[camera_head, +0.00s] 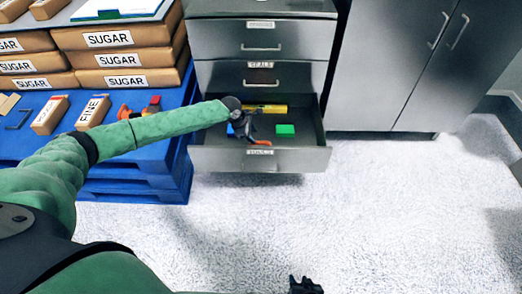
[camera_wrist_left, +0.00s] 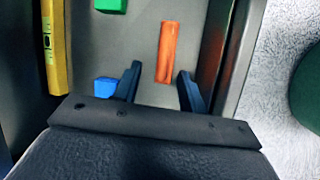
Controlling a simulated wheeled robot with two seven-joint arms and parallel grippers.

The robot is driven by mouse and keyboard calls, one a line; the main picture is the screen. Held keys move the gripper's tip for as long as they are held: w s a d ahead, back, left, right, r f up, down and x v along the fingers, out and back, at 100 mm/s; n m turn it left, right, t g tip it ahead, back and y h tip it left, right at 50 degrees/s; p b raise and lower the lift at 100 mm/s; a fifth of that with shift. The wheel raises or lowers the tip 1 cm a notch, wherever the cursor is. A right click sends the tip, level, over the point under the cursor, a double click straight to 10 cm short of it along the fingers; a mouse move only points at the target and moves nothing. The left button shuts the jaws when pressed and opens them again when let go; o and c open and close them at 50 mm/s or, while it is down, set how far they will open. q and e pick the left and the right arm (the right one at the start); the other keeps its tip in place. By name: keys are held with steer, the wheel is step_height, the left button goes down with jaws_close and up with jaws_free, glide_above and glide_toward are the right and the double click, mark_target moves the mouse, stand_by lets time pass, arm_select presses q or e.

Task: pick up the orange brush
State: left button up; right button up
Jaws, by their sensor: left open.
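The orange brush (camera_wrist_left: 167,50) lies in the open bottom drawer (camera_head: 310,158), near its front wall. In the head view only a little orange of the brush (camera_head: 262,142) shows past my gripper. My left gripper (camera_head: 250,136) reaches down into the drawer. In the left wrist view its jaws (camera_wrist_left: 160,76) are open, and the near end of the brush appears between the fingertips. I cannot tell how far above the brush they are. My right gripper (camera_head: 305,286) shows only as a dark tip at the bottom edge.
The drawer also holds a yellow level (camera_head: 266,108), a green block (camera_head: 285,129) and a blue block (camera_wrist_left: 105,86). Closed drawers stand above it. A blue pallet stack (camera_head: 150,170) with sugar bags is at the left. The floor in front is clear.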

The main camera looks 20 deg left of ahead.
mark_target(258, 142)
arm_select(q)
steer(key=shift+n, duration=0.5)
steer(key=shift+d+f, duration=0.15)
steer(key=shift+f, duration=0.15)
steer(key=shift+b+x, duration=0.4)
steer(key=shift+x, duration=3.15)
steer(key=shift+s+f, duration=0.1)
steer(key=shift+s, duration=0.05)
jaws_close()
